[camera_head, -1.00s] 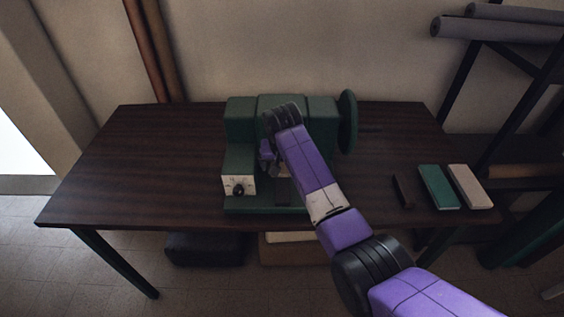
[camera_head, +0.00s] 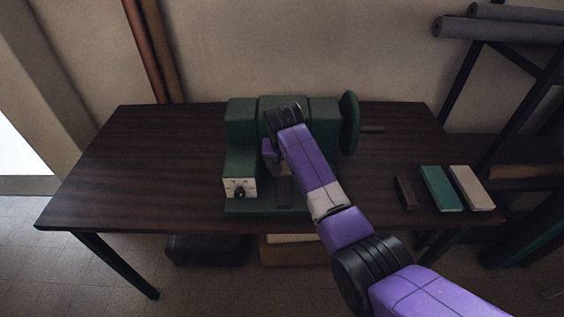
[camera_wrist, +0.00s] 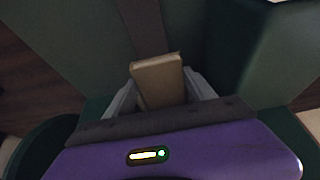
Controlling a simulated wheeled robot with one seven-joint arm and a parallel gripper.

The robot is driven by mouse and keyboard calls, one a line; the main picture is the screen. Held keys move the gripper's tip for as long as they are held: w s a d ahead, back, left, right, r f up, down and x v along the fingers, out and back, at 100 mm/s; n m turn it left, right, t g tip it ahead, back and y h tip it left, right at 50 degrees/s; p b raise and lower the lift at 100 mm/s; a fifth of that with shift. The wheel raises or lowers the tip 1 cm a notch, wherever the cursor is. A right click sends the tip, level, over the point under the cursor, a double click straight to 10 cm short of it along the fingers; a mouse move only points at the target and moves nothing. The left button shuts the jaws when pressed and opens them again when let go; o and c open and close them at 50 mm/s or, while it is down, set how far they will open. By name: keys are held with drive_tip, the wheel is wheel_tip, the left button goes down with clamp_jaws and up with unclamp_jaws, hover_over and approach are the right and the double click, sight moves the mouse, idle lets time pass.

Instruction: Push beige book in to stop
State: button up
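A beige-tan book (camera_wrist: 158,82) stands between my gripper's two grey fingers (camera_wrist: 162,76) in the wrist view. The fingertips lie against its left and right edges, and its far end reaches past them toward the machine. In the head view a tan-brown piece (camera_head: 284,190), seemingly this book, shows low at the machine's front, partly behind my arm. The dark green machine (camera_head: 240,120) has a dial at the lower left and a handwheel on the right. My gripper (camera_head: 270,156) is at its front opening; its fingers are largely hidden in the head view.
A dark brown book (camera_head: 406,192), a green book (camera_head: 441,188) and a pale beige book (camera_head: 472,188) lie at the table's right. The table (camera_head: 140,170) is clear on the left. A rack with rolls (camera_head: 500,28) stands at the right.

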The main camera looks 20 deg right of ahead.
drive_tip(key=shift+w+d+r, duration=0.15)
drive_tip(key=shift+w+r, duration=0.05)
drive_tip(key=shift+w, duration=0.1)
drive_tip(key=o, duration=1.6)
drive_tip(key=shift+r, duration=0.65)
drive_tip(key=s+v, duration=0.1)
drive_tip(key=v, duration=0.5)
drive_tip(key=shift+b, duration=0.4)
